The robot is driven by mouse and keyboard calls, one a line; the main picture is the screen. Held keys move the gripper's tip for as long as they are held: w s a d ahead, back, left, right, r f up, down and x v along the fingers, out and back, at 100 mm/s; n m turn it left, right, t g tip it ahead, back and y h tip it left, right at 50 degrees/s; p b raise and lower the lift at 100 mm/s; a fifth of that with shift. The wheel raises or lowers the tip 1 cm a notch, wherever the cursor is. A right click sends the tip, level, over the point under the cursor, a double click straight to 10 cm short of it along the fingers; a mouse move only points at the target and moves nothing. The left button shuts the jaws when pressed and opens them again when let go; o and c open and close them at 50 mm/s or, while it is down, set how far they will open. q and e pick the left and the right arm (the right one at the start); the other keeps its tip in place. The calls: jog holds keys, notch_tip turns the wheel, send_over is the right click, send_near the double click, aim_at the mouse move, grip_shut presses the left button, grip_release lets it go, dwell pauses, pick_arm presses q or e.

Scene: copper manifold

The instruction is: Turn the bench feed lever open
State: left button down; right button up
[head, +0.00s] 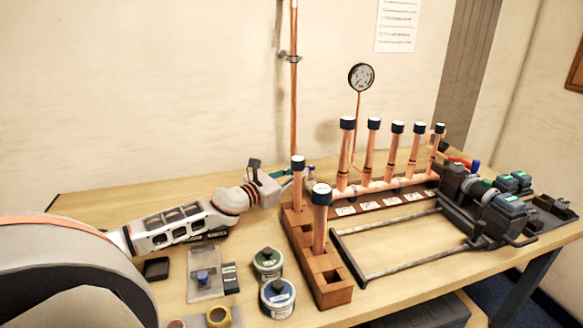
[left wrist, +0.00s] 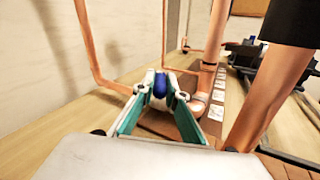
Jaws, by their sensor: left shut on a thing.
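The bench feed lever has a blue handle, seen in the left wrist view (left wrist: 159,84) between my fingertips, with grey metal fittings beside it on the copper pipe. In the head view a small part of the blue lever (head: 311,169) shows behind the front copper stub. My left gripper (head: 288,173) reaches in from the left, low over the bench by the manifold's left end. Its teal fingers in the left wrist view (left wrist: 160,92) are shut on the blue handle. My right gripper is not in view.
The copper manifold (head: 380,187) with several dark-capped stubs stands right of the lever. A wooden block (head: 330,282) holds two capped copper stubs in front. Two tins (head: 277,298) sit nearer. A vertical copper pipe (head: 293,90) runs up the wall. A vise (head: 468,190) is at the right.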

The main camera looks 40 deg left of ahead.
pick_arm(q)
jog(key=shift+d+y+p, duration=0.1)
jog(key=shift+y+p, duration=0.2)
jog(key=c, duration=2)
grip_release()
jog(key=shift+s, duration=0.1)
jog(key=shift+s+a, duration=0.15)
jog(key=shift+s, duration=1.85)
jog(key=shift+s+a, duration=0.2)
jog(key=shift+s, duration=1.75)
jog(key=shift+s+a, duration=0.15)
jog(key=shift+s, duration=1.85)
